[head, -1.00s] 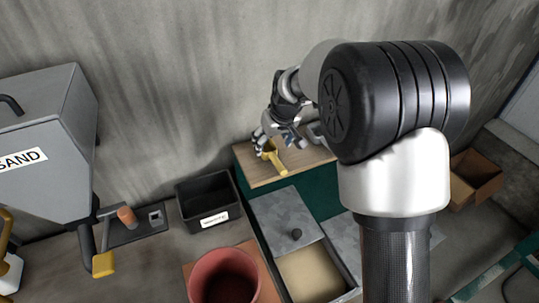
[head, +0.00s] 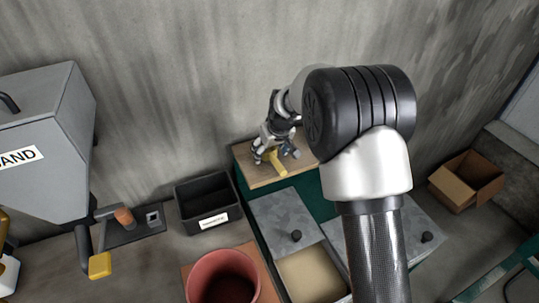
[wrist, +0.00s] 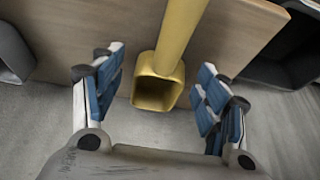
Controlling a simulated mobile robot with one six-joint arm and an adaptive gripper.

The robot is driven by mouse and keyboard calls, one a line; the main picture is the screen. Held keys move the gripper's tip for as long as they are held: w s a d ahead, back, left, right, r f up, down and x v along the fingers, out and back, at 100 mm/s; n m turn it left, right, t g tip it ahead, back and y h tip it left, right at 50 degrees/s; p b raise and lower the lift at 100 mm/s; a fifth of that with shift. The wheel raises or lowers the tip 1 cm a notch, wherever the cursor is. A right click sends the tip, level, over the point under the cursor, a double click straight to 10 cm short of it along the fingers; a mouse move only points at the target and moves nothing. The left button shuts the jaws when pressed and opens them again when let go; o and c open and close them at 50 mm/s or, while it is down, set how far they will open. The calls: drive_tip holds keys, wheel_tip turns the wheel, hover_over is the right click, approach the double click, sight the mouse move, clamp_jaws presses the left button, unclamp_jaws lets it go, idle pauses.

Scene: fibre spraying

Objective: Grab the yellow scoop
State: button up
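The yellow scoop (head: 277,163) lies on the wooden board at the back of the green bench, against the wall. Its handle points toward the front. In the wrist view the scoop (wrist: 159,90) shows a hollow, squarish end toward me, and its handle runs up out of the picture. My gripper (head: 272,153) is down at the board, at the scoop's hollow end. In the wrist view my gripper (wrist: 160,80) is open, with one blue-padded finger on each side of the scoop. Gaps show between the scoop and both fingers.
The wooden board (head: 250,173) carries the scoop. A black bin (head: 207,193) stands left of it. Metal lids (head: 285,217) and an open bin of tan material (head: 310,275) are in front. A red bucket (head: 222,277) stands front left, a cardboard box (head: 466,180) at right.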

drive_tip(key=c, duration=1.1)
drive_tip(key=shift+o, duration=0.2)
drive_tip(key=shift+r, duration=0.1)
